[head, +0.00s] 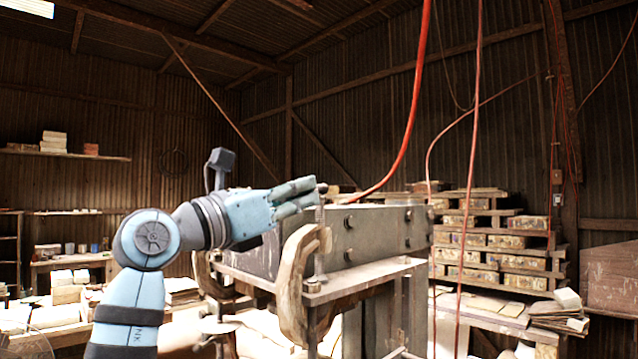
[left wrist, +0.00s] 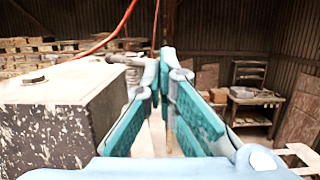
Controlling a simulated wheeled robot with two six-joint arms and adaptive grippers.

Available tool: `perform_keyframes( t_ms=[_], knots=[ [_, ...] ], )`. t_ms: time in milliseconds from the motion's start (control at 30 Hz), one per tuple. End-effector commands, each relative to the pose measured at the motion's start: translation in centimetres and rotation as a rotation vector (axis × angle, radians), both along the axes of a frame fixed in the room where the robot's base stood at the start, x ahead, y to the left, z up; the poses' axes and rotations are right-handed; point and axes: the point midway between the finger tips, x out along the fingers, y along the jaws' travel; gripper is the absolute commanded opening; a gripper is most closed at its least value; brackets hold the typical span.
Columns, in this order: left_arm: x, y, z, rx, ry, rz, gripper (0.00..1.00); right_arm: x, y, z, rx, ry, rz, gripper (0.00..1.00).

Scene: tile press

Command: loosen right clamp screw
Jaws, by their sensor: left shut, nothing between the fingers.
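The right clamp (head: 296,283) is a worn, brownish C-shaped clamp on the near corner of the metal press. Its upright screw (head: 320,240) rises beside the press body, with its top close to my left fingertips. My left gripper (head: 316,187) reaches in from the left, above the clamp, with its fingers together and empty. In the left wrist view its teal fingers (left wrist: 160,62) meet at the tips, beside the press block (left wrist: 55,128). I cannot tell whether the tips touch the screw top. A second clamp (head: 205,272) sits at the press's left side. My right gripper is out of view.
The press body (head: 370,232) stands on a metal frame just right of my left gripper. Red hoses (head: 412,110) hang from above, behind and right of it. Stacked tile racks (head: 500,245) stand at right, and a cluttered bench (head: 65,300) at left.

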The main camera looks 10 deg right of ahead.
Motion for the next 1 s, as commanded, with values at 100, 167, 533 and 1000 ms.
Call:
perform_keyframes(
  t_ms=[100, 167, 533, 1000],
  knots=[
    [0.2, -0.4, 0.2, 0.000, 0.001, -0.001, 0.00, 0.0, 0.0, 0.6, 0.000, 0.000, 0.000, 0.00],
    [0.4, -0.6, 0.2, 0.000, 0.001, -0.001, 0.00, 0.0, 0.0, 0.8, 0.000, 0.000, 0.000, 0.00],
    [1.3, -1.8, 0.2, 0.000, 0.001, -0.001, 0.00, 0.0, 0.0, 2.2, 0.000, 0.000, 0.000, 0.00],
    [2.4, -3.2, 0.2, 0.000, 0.001, 0.000, 0.00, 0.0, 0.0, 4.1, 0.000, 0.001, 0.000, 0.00]
  ],
)
